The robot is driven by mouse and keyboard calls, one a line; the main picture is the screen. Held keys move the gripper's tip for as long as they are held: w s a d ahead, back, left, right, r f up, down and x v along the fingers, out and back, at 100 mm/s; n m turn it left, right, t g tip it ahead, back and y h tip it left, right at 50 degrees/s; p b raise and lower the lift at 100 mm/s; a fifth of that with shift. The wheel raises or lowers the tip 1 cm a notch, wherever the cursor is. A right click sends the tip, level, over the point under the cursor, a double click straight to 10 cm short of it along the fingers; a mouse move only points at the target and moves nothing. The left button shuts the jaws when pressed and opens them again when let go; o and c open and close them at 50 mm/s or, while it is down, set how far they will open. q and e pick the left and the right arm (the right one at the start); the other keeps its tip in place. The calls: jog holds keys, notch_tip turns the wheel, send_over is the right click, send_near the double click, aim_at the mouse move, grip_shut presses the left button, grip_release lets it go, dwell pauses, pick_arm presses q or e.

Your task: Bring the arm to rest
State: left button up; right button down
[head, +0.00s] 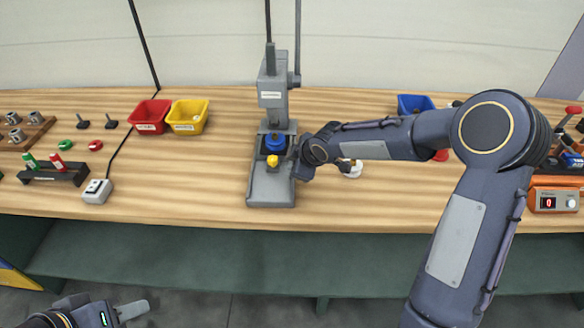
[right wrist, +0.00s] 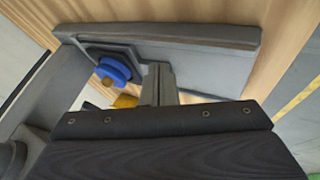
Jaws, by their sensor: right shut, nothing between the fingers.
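My right arm reaches in from the right over the bench in the head view. My right gripper (head: 299,168) is at the right side of a grey press (head: 273,90), partly hidden behind my wrist. In the right wrist view its fingers (right wrist: 158,84) are together and empty, close to the press base (right wrist: 200,55). A blue round part (head: 275,141) sits on the press, with a yellow piece (head: 272,160) just in front of it. The blue part (right wrist: 114,70) is beside the fingers in the wrist view. My left gripper (head: 122,312) is at the bottom left, mostly cut off.
A red bin (head: 150,116) and a yellow bin (head: 188,117) stand left of the press. A blue bin (head: 414,103) is behind my right arm. A white switch box (head: 96,191) lies at left, an orange device (head: 555,198) at right. Bench front between press and switch box is clear.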

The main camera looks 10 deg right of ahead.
jog(key=s+d+r+m+h, duration=0.1)
jog(key=s+d+r+m, duration=0.35)
jog(key=s+r, duration=0.55)
jog(key=s+f+m+g+y, duration=0.1)
jog(key=s+m, duration=1)
jog(key=s, duration=1.3)
jog(key=shift+s+d+y, duration=0.15)
jog(key=shift+d+y, duration=0.15)
jog(key=shift+y, duration=0.2)
